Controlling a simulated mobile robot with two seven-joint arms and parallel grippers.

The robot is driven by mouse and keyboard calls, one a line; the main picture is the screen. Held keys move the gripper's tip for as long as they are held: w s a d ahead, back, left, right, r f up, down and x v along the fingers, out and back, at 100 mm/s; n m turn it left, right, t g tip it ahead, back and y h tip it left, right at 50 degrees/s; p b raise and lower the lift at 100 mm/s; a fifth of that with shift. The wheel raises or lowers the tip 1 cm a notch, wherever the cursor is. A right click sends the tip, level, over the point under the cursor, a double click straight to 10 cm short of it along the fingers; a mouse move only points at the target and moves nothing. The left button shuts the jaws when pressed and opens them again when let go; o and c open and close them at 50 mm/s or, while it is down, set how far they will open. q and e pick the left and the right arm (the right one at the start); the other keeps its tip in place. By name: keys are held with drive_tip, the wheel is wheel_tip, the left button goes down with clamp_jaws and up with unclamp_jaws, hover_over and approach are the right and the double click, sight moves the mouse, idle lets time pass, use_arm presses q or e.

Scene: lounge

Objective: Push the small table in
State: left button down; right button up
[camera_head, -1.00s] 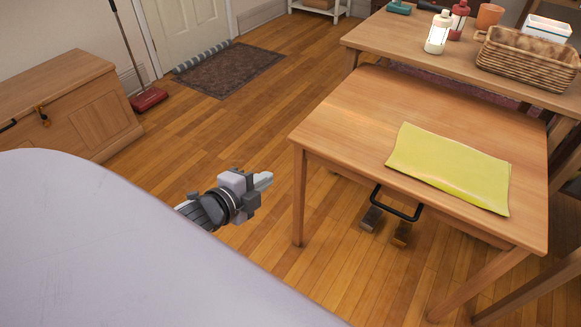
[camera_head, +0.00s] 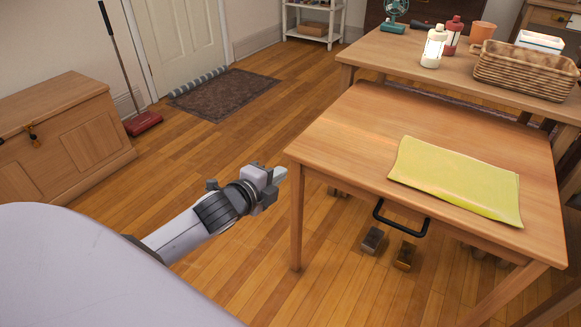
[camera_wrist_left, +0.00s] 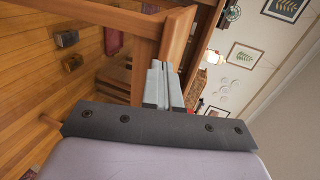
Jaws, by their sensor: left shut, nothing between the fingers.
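The small wooden table (camera_head: 345,140) stands at the right in the head view, partly under a taller table. A yellow cloth (camera_head: 455,180) lies on its top, and a black handle (camera_head: 400,222) is on its front side. My left gripper (camera_head: 281,174) is shut and empty, just left of the small table's near left corner. In the left wrist view, the shut fingers (camera_wrist_left: 163,85) point toward a wooden table leg and edge (camera_wrist_left: 176,38); I cannot tell whether they touch. My right gripper is not in view.
The taller table (camera_head: 385,48) behind holds bottles, an orange cup (camera_head: 482,34) and a wicker basket (camera_head: 525,70). Brown blocks (camera_head: 404,256) lie on the floor below the handle. A wooden chest (camera_head: 65,135) stands at the left. The floor between chest and small table is clear.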

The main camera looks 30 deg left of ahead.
sight(298, 159)
use_arm(q)
drive_tip(key=b+x, duration=0.1)
drive_tip(key=x, duration=0.2)
drive_tip(key=shift+w+r, duration=0.1)
drive_tip(key=shift+w, duration=0.3)
drive_tip(key=shift+w+b, duration=0.4)
drive_tip(key=shift+w, duration=0.7)
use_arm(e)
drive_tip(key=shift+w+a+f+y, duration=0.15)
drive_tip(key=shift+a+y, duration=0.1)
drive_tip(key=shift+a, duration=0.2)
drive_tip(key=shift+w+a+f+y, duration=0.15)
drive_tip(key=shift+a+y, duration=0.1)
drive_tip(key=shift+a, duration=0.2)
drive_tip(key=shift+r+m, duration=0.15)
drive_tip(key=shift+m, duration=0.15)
